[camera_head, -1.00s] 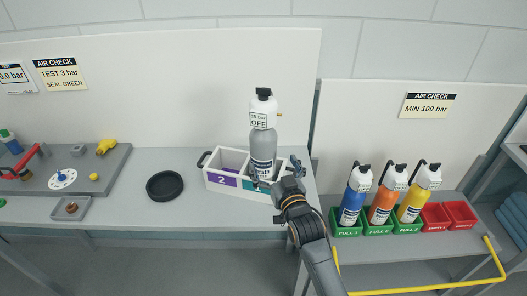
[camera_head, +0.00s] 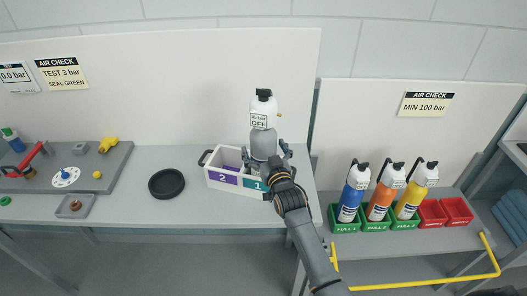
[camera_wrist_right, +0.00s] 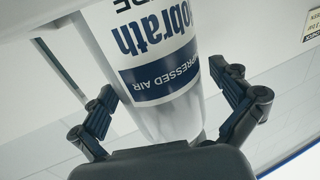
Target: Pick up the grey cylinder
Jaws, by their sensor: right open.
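The grey cylinder (camera_head: 263,143) stands upright in the right compartment, marked 1, of the white two-part crate (camera_head: 222,179). It has a white top with a black cap and a tag reading OFF. My right gripper (camera_head: 264,158) is open, with its fingers on either side of the cylinder's body; its arm hides the lower part. In the right wrist view the cylinder (camera_wrist_right: 165,85) lies between the two spread fingers (camera_wrist_right: 170,105), and I cannot tell whether they touch it. My left gripper is not in view.
A black round dish (camera_head: 166,184) lies left of the crate. A grey board (camera_head: 100,165) with fittings is further left. Blue, orange and yellow cylinders (camera_head: 379,202) stand in green holders on the right bench, beside red holders (camera_head: 432,213). A yellow rail (camera_head: 420,284) runs in front.

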